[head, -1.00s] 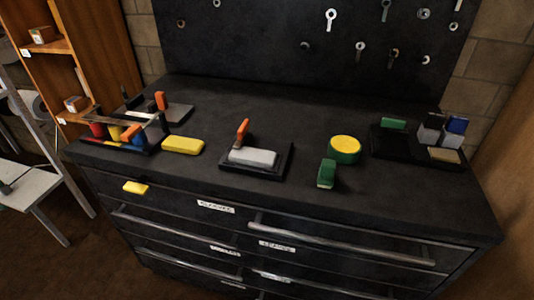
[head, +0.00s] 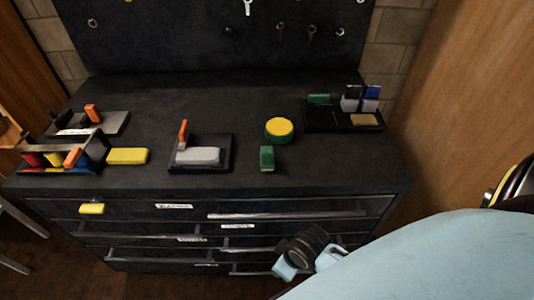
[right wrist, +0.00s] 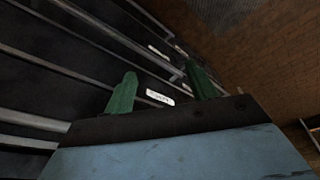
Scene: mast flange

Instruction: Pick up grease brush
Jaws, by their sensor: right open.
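No object is plainly marked as the grease brush. A small green upright block (head: 267,158) stands on the dark bench top just in front of a round green tin with a yellow top (head: 279,130); I cannot tell if it is the brush. An orange-handled piece (head: 184,134) stands at a grey block on a black tray (head: 202,167). My right gripper (right wrist: 162,85) shows two green fingers spread apart and empty, facing the drawer fronts. In the head view, my right arm's dark wrist is low in front of the drawers. My left gripper is out of view.
A yellow block (head: 127,156) and a rack of coloured pieces (head: 60,155) are at the left. A black tray (head: 316,121) with small blocks is at the back right. A tool board (head: 215,40) rises behind. Drawer handles (head: 288,215) stick out in front.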

